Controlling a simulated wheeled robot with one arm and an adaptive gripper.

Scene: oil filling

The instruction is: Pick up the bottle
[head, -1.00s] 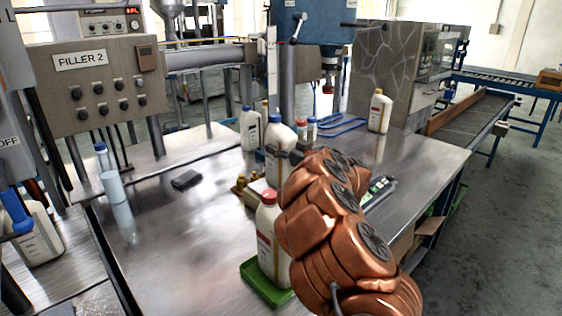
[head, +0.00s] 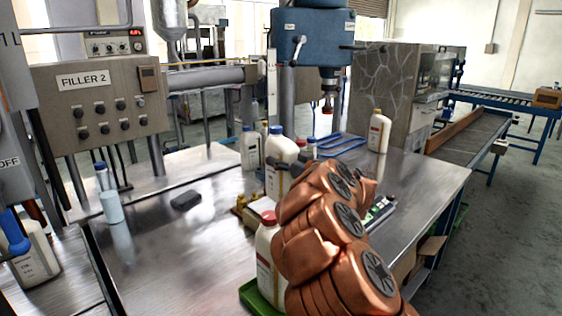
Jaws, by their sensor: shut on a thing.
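A white bottle with a blue cap (head: 278,150) is upright near the middle of the steel table. My gripper (head: 286,163) reaches it from the right, with dark fingers shut on its upper body. My copper-coloured arm hides part of its right side. I cannot tell whether its base touches anything below.
A red-capped white bottle (head: 266,258) stands on a green tray (head: 254,298) in front. Another blue-capped bottle (head: 250,150) is behind, and a white bottle (head: 378,132) stands farther right.

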